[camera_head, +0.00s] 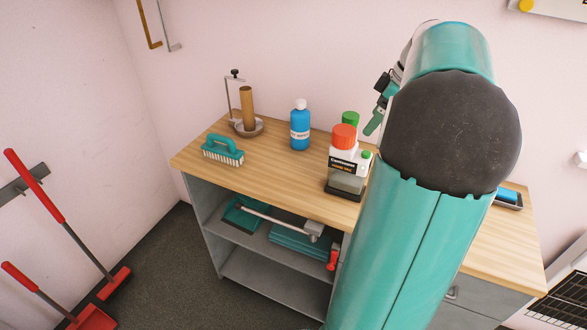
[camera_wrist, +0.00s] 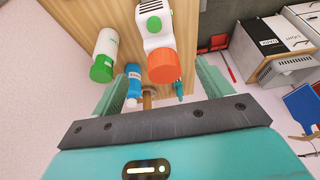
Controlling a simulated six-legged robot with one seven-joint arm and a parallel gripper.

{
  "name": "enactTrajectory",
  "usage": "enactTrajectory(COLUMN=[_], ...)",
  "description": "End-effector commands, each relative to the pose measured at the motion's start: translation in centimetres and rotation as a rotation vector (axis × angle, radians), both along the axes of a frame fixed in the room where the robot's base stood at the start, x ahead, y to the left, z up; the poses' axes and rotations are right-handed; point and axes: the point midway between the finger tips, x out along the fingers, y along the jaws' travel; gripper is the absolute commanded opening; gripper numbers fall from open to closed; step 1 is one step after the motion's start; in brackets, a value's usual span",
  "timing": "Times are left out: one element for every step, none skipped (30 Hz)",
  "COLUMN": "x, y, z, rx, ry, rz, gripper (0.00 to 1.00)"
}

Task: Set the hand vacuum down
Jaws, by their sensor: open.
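My gripper (camera_wrist: 160,88) is open, with one teal finger on each side of the wrist view and nothing held between them. In the head view my gripper (camera_head: 379,100) shows partly, above the worktop and beside my arm. The canister (camera_wrist: 155,35) also shows beyond the fingers in the wrist view.
A blue bottle (camera_head: 300,132), a green-capped bottle (camera_head: 350,118), a teal brush (camera_head: 223,150) and a wooden post on a stand (camera_head: 247,108) are on the worktop.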

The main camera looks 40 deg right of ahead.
Motion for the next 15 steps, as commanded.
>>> enactTrajectory(x=[0.0,0.2,0.4,0.7,1.2,1.8,2.5,3.1,3.9,4.5,5.0,5.4,5.7,5.9,6.1], y=[0.1,0.2,0.7,1.2,1.9,3.2,4.4,5.8,7.9,9.6,11.3,13.6,15.2,16.9,19.0], z=[0.0,0.0,0.1,0.1,0.3,0.4,0.5,0.7,0.8,1.0,1.0,1.1,1.1,1.1,1.1], rx=[0.000,-0.001,-0.002,-0.002,-0.004,-0.009,-0.013,-0.017,-0.025,-0.031,-0.038,-0.047,-0.054,-0.061,-0.071], ry=[0.000,0.002,0.006,0.010,0.017,0.028,0.037,0.047,0.061,0.071,0.080,0.090,0.094,0.098,0.100], rz=[0.000,0.000,-0.002,-0.005,-0.006,-0.013,-0.021,-0.029,-0.044,-0.056,-0.071,-0.090,-0.105,-0.120,-0.139], gripper=[0.78,0.78,0.78,0.78,0.78,0.78,0.78,0.78,0.78,0.78,0.78,0.78,0.78,0.78,0.78])
